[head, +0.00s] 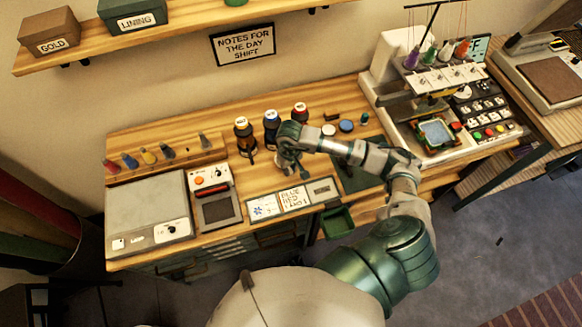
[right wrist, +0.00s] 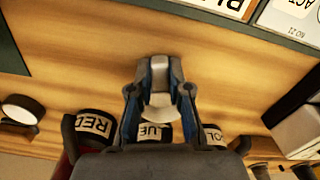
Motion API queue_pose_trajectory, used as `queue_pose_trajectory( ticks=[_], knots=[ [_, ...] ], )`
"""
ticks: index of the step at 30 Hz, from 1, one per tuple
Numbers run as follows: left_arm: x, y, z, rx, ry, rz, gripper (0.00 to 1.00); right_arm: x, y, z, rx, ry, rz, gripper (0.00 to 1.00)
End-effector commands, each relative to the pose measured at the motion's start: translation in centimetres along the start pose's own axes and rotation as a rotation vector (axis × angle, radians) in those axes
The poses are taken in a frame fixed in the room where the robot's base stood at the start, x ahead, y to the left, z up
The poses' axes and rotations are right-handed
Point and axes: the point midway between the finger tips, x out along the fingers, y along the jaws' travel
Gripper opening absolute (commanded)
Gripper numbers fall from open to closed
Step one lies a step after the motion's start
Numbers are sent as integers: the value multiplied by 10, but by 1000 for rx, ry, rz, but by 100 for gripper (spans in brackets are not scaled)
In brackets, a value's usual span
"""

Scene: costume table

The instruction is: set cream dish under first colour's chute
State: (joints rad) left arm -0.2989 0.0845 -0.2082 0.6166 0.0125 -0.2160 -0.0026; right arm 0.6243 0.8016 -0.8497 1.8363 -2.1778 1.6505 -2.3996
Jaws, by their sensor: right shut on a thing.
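My right gripper (head: 287,160) is in front of the blue-labelled bottle (head: 271,124), low over the table. In the right wrist view its fingers (right wrist: 160,90) are shut on a small pale piece, seemingly the cream dish (right wrist: 161,113), largely hidden by the fingers. The bottle labelled BLUE (right wrist: 155,132) is directly behind it. The RED bottle (right wrist: 95,127) and the GOLD bottle (right wrist: 213,136) flank it. I cannot tell whether the dish touches the table. The notice card (head: 293,199) reads BLUE, RED and a third line. My left gripper is not in view.
A white-topped round piece (head: 328,130) and a blue one (head: 346,126) lie right of the bottles. A grey flat machine (head: 147,212), a small device (head: 212,185) and a spool rack (head: 165,158) stand left. An embroidery machine (head: 435,95) stands right. A green bin (head: 337,222) hangs in front.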

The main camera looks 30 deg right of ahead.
Motion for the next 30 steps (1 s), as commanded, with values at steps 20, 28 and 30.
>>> queue_pose_trajectory(
  ticks=[20, 28, 30],
  knots=[
    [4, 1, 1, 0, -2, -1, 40, 4, 2, 0, 1, 1, -2, 0],
    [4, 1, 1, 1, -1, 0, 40, 4, 1, 0, 0, 1, -1, 47],
    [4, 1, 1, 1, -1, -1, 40, 4, 1, 0, 0, 0, -1, 47]
  ],
)
